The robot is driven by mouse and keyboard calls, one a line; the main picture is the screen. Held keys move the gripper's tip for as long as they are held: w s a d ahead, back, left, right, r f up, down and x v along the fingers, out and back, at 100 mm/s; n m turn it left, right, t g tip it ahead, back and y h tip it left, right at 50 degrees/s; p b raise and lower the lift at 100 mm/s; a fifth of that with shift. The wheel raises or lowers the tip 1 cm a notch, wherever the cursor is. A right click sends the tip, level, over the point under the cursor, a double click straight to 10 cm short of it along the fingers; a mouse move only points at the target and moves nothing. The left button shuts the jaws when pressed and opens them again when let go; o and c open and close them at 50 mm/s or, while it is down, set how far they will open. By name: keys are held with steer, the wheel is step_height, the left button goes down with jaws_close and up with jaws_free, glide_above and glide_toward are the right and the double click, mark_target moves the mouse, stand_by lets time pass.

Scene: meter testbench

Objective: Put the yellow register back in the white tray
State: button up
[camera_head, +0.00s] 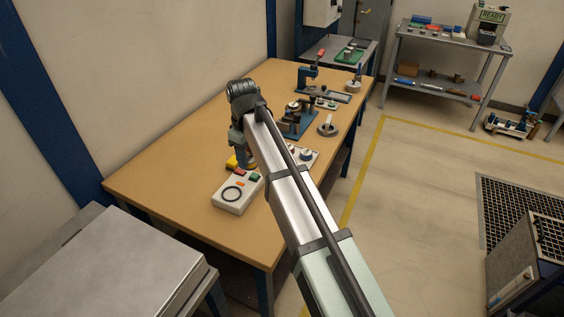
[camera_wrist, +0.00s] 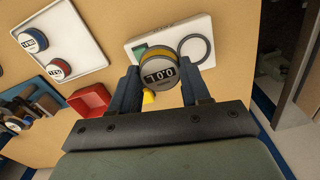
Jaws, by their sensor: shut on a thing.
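My gripper (camera_wrist: 160,82) is shut on the yellow register (camera_wrist: 160,58), a round piece with a grey face, a dark number window and a yellow rim. In the head view my gripper (camera_head: 241,150) is over the table, with yellow (camera_head: 232,162) showing just below it. The white tray (camera_wrist: 82,28) is at the upper left of the wrist view, apart from the gripper. In the head view my arm partly hides the tray (camera_head: 316,155).
A white box with a black ring (camera_wrist: 186,28) is just beyond the held register; whether they touch is unclear. It is also in the head view (camera_head: 229,204). A red open bin (camera_wrist: 92,100) lies between tray and gripper. A blue fixture (camera_head: 300,125) stands farther back on the table (camera_head: 165,165).

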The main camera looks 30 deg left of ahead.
steer(key=shift+w+d+f, duration=0.85)
steer(key=shift+w+d, duration=1.35)
steer(key=shift+w, duration=2.15)
steer(key=shift+w+d+f, duration=0.8)
steer(key=shift+w+d, duration=1.35)
steer(key=shift+w, duration=2.2)
steer(key=shift+f, duration=4.65)
steer(key=shift+f, duration=0.1)
steer(key=o, duration=1.2)
steer(key=shift+c, duration=0.2)
step_height(320, 180, up, 12)
